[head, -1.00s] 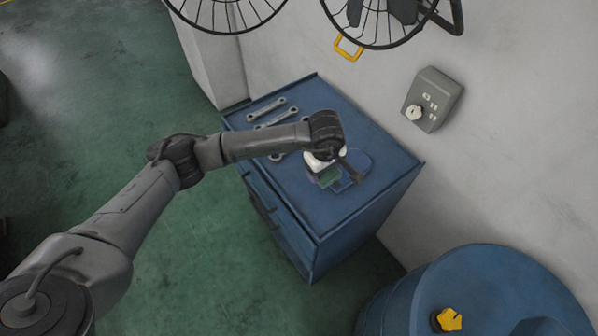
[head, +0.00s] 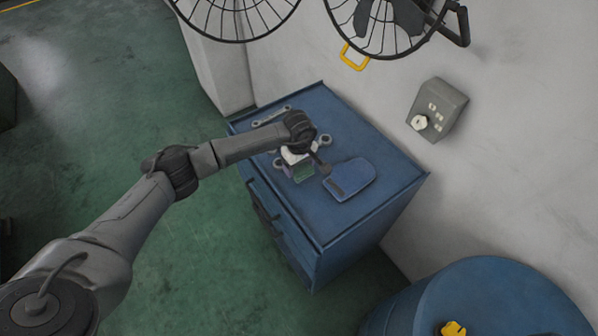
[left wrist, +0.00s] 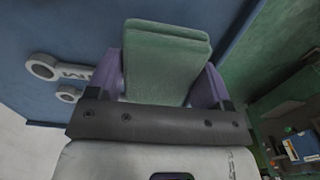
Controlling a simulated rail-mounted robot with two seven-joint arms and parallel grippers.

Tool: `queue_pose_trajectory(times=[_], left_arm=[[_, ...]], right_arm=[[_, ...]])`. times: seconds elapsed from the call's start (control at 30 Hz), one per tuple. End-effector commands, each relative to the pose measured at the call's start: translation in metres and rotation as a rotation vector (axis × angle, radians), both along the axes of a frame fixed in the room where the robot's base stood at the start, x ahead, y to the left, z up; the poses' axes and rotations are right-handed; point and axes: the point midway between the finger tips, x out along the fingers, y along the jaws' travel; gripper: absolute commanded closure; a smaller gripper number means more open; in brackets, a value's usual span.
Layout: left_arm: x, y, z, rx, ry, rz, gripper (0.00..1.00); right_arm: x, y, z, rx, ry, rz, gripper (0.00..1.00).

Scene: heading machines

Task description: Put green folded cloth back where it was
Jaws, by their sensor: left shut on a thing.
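The green folded cloth (head: 304,173) is between the fingers of my left gripper (head: 301,168), over the blue cabinet top. In the left wrist view the cloth (left wrist: 165,60) fills the space between the purple fingers of the gripper (left wrist: 164,82), which is shut on it. I cannot tell whether the cloth touches the cabinet top. A flat blue pad-like thing (head: 354,178) lies on the cabinet top just right of the gripper. The gripper and wrist hide part of the cloth in the head view. My right gripper is not in view.
Wrenches (head: 271,116) lie on the blue cabinet (head: 392,178) behind and left of my gripper; one wrench (left wrist: 44,67) shows beside the cloth. A grey control box (head: 437,107) is on the wall. A blue drum (head: 490,290) stands at lower right.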

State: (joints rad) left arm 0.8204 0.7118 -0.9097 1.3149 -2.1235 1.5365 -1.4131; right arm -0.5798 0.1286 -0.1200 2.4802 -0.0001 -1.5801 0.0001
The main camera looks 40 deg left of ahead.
Motion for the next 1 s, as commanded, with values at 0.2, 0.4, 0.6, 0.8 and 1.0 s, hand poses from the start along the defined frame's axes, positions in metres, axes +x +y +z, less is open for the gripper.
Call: queue_pose_trajectory(times=[0.2,0.4,0.6,0.8,1.0], left_arm=[[-0.001,0.000,-0.015,0.000,0.004,0.001,0.50],[-0.001,0.000,-0.039,-0.001,0.003,0.002,0.50],[0.000,0.001,-0.040,0.000,0.000,0.001,0.50],[0.000,0.001,-0.044,0.000,0.001,0.001,0.50],[0.000,0.000,-0.043,0.000,0.001,0.001,0.08]], right_arm=[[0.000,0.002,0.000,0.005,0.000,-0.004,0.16],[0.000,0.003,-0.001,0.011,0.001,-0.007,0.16],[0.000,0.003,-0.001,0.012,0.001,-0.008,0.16],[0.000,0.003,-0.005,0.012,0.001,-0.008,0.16],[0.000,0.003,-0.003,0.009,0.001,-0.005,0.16]])
